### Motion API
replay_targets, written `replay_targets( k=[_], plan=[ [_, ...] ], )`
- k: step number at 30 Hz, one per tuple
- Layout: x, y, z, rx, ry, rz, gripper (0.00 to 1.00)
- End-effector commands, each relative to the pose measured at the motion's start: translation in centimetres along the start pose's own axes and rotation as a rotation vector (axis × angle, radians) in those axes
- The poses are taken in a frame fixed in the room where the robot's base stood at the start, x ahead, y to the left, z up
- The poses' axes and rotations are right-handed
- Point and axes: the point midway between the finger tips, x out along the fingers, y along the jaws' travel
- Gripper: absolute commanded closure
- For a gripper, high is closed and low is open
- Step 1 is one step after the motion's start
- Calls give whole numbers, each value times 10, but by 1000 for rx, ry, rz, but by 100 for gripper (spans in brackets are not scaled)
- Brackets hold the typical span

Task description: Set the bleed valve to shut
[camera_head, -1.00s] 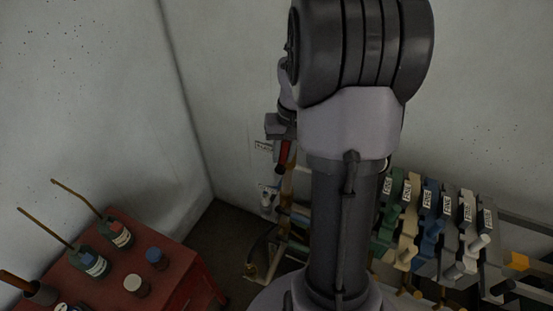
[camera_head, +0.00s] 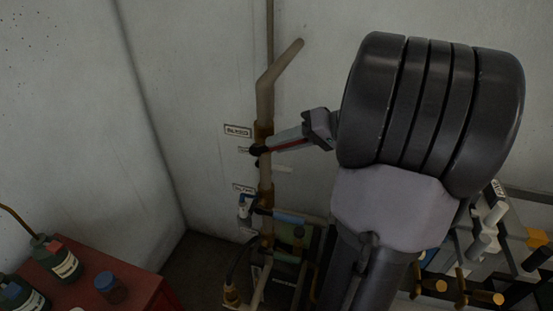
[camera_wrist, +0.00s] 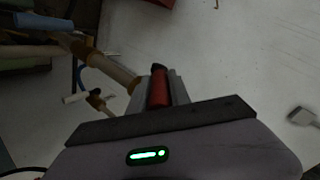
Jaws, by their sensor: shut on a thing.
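The bleed valve sits on the brown vertical pipe (camera_head: 265,176) by the wall. Its red lever (camera_head: 290,146) sticks out to the right in the head view, lying between my fingers, with a dark part at the pipe end. The label by it (camera_head: 237,131) seems to read BLEED; a smaller label below it is too small to read. My gripper (camera_head: 274,147) is shut on the red lever from the right. In the wrist view, the red lever (camera_wrist: 158,90) lies between my fingers (camera_wrist: 157,78). My fingers partly hide it.
A second label (camera_head: 243,189) and a blue-topped valve (camera_head: 243,208) are lower on the wall. A red cabinet (camera_head: 125,297) with bottles stands at lower left.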

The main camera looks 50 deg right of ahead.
Motion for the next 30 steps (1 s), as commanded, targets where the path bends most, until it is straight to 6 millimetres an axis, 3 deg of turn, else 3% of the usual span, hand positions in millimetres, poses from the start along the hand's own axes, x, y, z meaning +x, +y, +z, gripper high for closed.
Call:
replay_targets(
  k=[1,12,30],
  plan=[
    [6,12,8,2,24,-32,100],
    [10,29,20,2,187,-282,100],
    [12,32,22,2,291,-441,100]
  ],
)
